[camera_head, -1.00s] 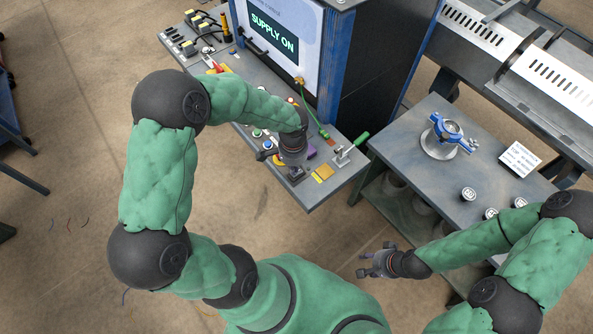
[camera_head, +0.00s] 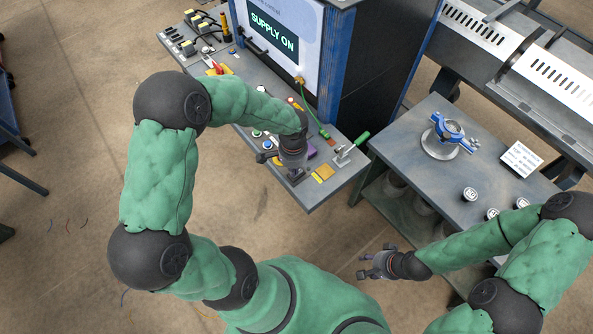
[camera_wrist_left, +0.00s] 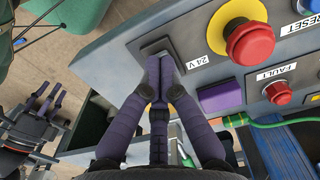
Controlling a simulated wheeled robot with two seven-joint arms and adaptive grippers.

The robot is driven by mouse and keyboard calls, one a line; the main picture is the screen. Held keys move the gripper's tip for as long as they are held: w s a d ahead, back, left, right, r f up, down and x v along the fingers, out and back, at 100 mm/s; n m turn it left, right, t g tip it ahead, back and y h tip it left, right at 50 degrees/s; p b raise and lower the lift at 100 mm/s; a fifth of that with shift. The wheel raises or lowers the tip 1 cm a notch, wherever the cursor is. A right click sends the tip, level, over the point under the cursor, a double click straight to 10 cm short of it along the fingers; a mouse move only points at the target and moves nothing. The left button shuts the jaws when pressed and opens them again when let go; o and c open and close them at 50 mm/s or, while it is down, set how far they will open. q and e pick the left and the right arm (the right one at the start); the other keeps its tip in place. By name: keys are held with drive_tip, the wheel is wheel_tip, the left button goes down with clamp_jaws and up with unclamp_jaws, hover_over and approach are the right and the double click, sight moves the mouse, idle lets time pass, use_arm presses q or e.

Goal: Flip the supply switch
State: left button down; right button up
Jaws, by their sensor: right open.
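The supply switch (camera_wrist_left: 152,50), by a "24 V" label, sits at the edge of the grey control panel in the left wrist view, partly hidden by my fingers. My left gripper (camera_wrist_left: 160,62) has its purple fingers together, with the tips at the switch; whether they touch it I cannot tell. In the head view the left gripper (camera_head: 297,174) is over the near end of the panel and hides the switch. The screen (camera_head: 273,31) reads "SUPPLY ON". My right gripper (camera_head: 372,265) is open and empty, in front of the right-hand table.
Next to the switch are a red emergency button (camera_wrist_left: 250,42), a purple block (camera_wrist_left: 221,97) and a red fault button (camera_wrist_left: 279,92). A green-handled lever (camera_head: 353,148) stands at the panel's right end. The right table (camera_head: 415,150) holds a blue clamp (camera_head: 452,132).

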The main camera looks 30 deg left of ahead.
use_arm(q)
drive_tip(key=shift+f, duration=0.2)
drive_tip(key=shift+r, duration=0.1)
drive_tip(key=shift+r+p, duration=2.75)
drive_tip(key=shift+r, duration=0.75)
drive_tip(key=shift+f, duration=0.1)
